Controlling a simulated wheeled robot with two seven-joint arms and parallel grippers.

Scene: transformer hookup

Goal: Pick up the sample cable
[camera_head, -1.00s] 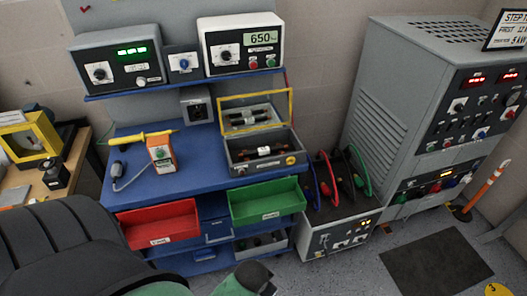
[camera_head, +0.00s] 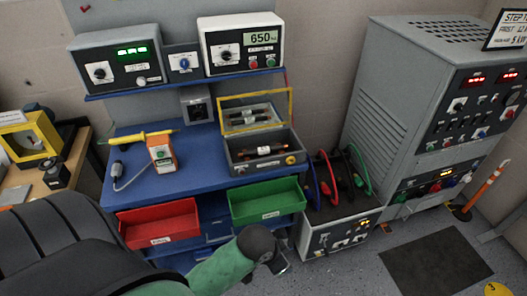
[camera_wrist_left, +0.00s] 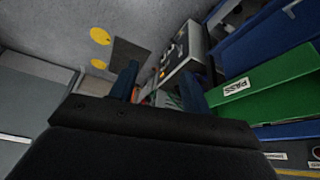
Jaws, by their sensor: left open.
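The sample cable is probably the short dark piece with copper-coloured ends (camera_head: 265,151) lying in the open grey box (camera_head: 240,164) on the blue bench. A similar dark piece (camera_head: 250,117) shows in the raised yellow-framed lid; I cannot tell whether it is separate or a reflection. My left gripper (camera_head: 281,263) is low in front of the bench, below the green bin and well away from the box. In the left wrist view its two fingers (camera_wrist_left: 158,88) are apart, with nothing between them. My right gripper is not in view.
A red bin (camera_head: 160,225) and a green bin (camera_head: 265,203), labelled PASS in the wrist view, hang at the bench front. A tester with coiled cables (camera_head: 338,222) stands right of them.

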